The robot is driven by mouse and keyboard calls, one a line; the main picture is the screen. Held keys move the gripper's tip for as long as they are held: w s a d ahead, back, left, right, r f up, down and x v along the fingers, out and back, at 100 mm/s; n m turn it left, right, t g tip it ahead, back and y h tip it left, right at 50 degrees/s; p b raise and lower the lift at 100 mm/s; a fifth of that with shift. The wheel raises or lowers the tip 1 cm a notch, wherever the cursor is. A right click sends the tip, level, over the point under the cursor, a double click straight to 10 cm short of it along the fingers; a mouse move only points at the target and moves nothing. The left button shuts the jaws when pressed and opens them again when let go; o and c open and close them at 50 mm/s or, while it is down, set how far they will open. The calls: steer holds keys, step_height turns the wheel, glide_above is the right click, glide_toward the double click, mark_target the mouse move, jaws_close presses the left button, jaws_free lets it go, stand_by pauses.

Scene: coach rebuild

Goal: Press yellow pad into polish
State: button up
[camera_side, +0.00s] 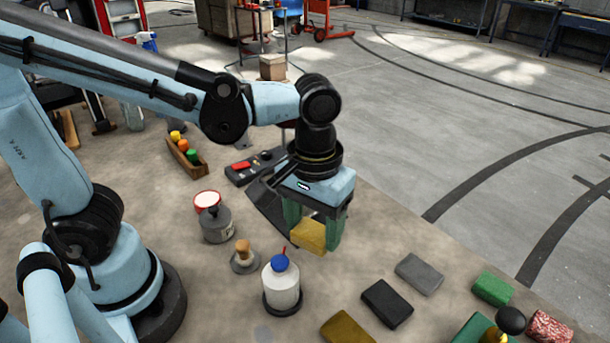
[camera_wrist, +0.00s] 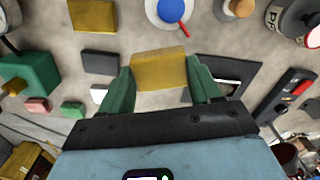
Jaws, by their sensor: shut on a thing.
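My gripper (camera_side: 314,222) has green fingers and is shut on a yellow pad (camera_side: 308,236), a small block. The pad seems to be held above the table. In the wrist view the yellow pad (camera_wrist: 158,68) sits between the two fingertips (camera_wrist: 162,82). A grey pot (camera_side: 217,226) stands to the left of my gripper; its partly visible lettering in the wrist view (camera_wrist: 286,18) begins with "PO". A red-rimmed white tin (camera_side: 206,199) is just behind it, and only its edge shows in the wrist view (camera_wrist: 315,38). I cannot tell which one holds the polish.
A white bottle with a blue cap (camera_side: 281,285) and a wooden-knobbed piece (camera_side: 243,256) stand between gripper and arm base. Black (camera_side: 387,303), grey (camera_side: 420,273), mustard (camera_side: 347,329) and green (camera_side: 493,289) blocks lie to the right. A red-buttoned box (camera_side: 248,168) is behind.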

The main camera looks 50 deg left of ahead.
steer(key=w+a+n, duration=0.2)
steer(key=a+n, duration=0.2)
steer(key=a, duration=0.4)
steer(key=n, duration=1.1)
glide_toward(207, 199)
steer(key=shift+f, duration=2.55)
steer(key=shift+f, duration=0.6)
step_height(207, 199, up, 7)
